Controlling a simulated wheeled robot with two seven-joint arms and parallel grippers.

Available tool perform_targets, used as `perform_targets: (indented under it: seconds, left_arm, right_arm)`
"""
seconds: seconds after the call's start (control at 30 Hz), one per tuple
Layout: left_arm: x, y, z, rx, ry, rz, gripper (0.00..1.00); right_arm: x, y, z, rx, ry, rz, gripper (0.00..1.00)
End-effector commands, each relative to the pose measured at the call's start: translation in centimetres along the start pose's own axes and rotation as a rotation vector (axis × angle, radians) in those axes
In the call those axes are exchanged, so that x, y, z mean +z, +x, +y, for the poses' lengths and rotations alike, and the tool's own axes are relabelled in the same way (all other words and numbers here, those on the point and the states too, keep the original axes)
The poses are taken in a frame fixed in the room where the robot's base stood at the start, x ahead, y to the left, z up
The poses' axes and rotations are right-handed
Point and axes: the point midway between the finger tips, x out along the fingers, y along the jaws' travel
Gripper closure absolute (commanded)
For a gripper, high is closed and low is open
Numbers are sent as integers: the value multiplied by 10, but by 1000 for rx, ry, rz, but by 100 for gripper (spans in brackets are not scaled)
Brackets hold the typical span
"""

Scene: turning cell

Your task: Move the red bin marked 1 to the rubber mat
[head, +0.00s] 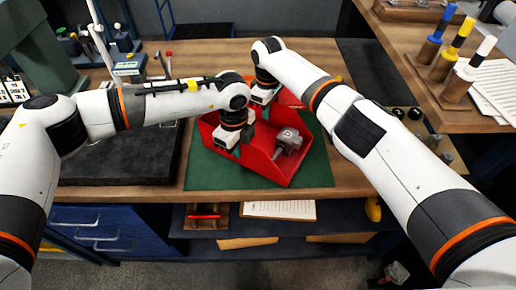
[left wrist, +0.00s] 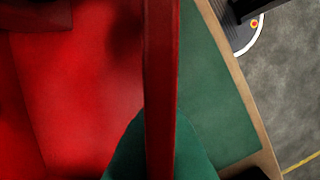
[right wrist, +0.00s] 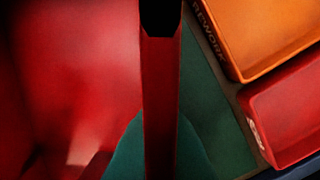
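The red bin (head: 262,164) sits over the green mat (head: 315,175) on the bench, turned at an angle, with a grey metal part with a shaft (head: 288,140) in it. No number shows on its visible sides. My left gripper (head: 223,143) is at the bin's left wall, and the wall's rim (left wrist: 161,90) runs between its fingers in the left wrist view. My right gripper (head: 262,98) is at the back rim, which also runs down the middle of the right wrist view (right wrist: 160,100). Both look shut on the walls. Whether the bin touches the mat is unclear.
A black slab (head: 120,165) lies left of the green mat, and a dark strip (head: 365,70) lies at the back right. An orange bin marked REWORK (right wrist: 270,40) and another red bin (right wrist: 290,115) show in the right wrist view. Colored posts (head: 445,45) stand at right.

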Motion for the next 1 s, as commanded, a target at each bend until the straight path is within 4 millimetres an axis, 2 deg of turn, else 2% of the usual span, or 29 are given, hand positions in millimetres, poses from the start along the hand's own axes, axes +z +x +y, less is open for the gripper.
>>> perform_targets:
  seconds: [0.07, 0.2, 0.23, 0.57, 0.67, 1.0]
  left_arm:
    - [0, 6, 1, 3, -1, -1, 100]
    - [0, 4, 0, 0, -1, -1, 77]
    - [0, 4, 0, 0, -1, 0, 75]
    - [0, 1, 0, 1, 0, 0, 75]
    - [0, -11, 1, 3, -1, -1, 75]
    - [0, -81, 0, 4, 0, 0, 75]
  right_arm:
    - [0, 6, 0, -2, -1, -1, 100]
    - [0, 4, 0, 0, 0, 1, 77]
    - [0, 4, 0, 0, 0, 1, 75]
    - [0, 4, 0, 0, 0, 0, 75]
    - [0, 4, 0, 0, 0, 0, 75]
    - [0, 4, 0, 0, 0, 0, 75]
